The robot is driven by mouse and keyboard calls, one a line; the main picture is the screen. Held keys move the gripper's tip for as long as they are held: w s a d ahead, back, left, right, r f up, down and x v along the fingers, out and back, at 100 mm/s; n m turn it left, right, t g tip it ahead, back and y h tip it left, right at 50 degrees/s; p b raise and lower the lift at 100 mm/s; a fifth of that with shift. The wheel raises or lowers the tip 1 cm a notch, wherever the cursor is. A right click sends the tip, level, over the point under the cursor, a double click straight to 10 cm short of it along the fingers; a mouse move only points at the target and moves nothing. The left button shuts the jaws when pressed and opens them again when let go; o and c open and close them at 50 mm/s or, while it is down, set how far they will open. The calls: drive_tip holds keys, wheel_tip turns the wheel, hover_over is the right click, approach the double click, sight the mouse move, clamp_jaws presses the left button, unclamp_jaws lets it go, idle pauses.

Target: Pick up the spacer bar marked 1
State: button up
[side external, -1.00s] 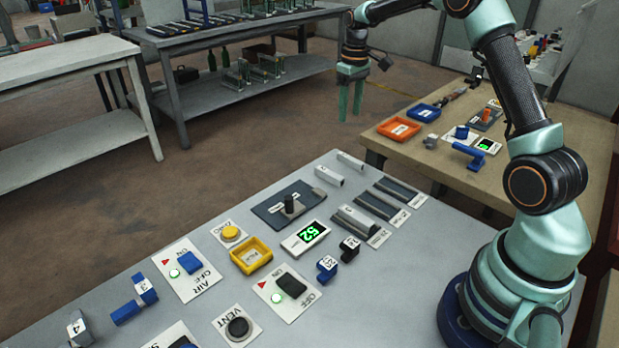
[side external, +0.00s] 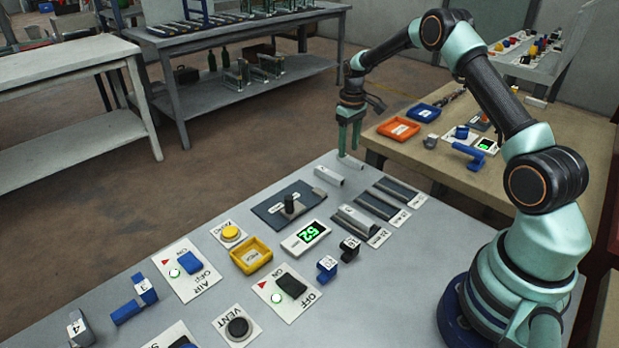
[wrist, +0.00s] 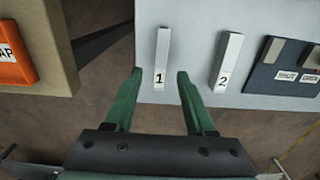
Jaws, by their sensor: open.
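The spacer bar marked 1 (wrist: 162,50) is a thin pale bar lying near the edge of the grey bench. It shows in the side view (side external: 357,164), where my gripper partly covers it. My gripper (side external: 349,153) points down just above it, with green fingers. In the wrist view my gripper (wrist: 160,73) is open and empty, its fingertips apart to either side of the bar's numbered end. A like bar marked 2 (wrist: 230,58) lies to the right in the wrist view and nearer the camera in the side view (side external: 328,175).
A dark panel with SHUT and OPEN labels (wrist: 291,68) lies beyond bar 2; it has a black knob in the side view. Slotted grey holders (side external: 367,206) sit to the right. A wooden table (side external: 400,152) with an orange tray (side external: 399,130) stands close behind.

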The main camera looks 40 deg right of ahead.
sight(350, 161)
drive_tip(key=shift+f, duration=1.45)
clamp_jaws()
drive_tip(key=shift+r, duration=0.1)
